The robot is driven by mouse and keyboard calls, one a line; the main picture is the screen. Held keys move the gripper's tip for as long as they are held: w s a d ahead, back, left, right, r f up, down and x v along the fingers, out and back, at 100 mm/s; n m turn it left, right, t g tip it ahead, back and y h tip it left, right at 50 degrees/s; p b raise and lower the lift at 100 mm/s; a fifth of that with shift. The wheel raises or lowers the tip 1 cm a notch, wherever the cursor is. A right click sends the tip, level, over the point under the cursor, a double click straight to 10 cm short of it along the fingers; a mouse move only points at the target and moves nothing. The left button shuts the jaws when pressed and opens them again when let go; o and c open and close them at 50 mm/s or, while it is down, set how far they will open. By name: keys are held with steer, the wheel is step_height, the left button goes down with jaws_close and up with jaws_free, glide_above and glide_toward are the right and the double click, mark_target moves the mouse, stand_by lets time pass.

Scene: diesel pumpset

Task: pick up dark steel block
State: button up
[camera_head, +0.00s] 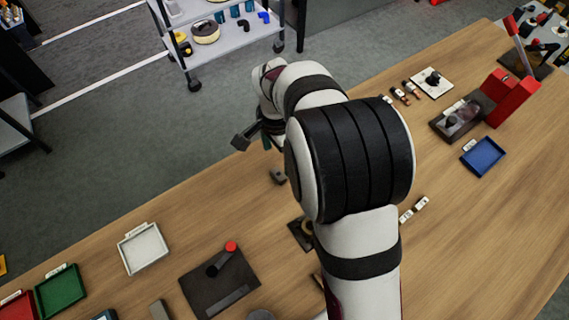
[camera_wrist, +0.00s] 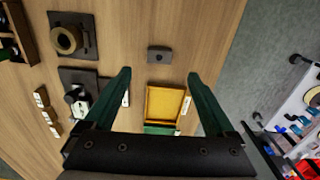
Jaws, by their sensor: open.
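The dark steel block (camera_head: 278,176) is a small dark piece lying on the wooden table, left of my arm in the head view. In the wrist view the block (camera_wrist: 159,54) lies flat, with a round mark on its top. My gripper (camera_wrist: 159,75) is open and empty, its two green fingers spread wide. In the wrist view the block lies beyond the fingertips, between their lines. In the head view my arm hides most of the gripper, and the block appears just below the wrist end. The height above the table is hard to tell.
In the wrist view, a yellow tray (camera_wrist: 166,104) shows between the fingers, and a plate with a brass-coloured ring (camera_wrist: 68,39) is at the left. In the head view, a white tray (camera_head: 143,249) and a red-knobbed lever plate (camera_head: 200,292) stand lower left. Table is bare around the block.

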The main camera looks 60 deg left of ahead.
mark_target(279, 174)
step_height(279, 174, down, 8)
jaws_close()
stand_by(0.6)
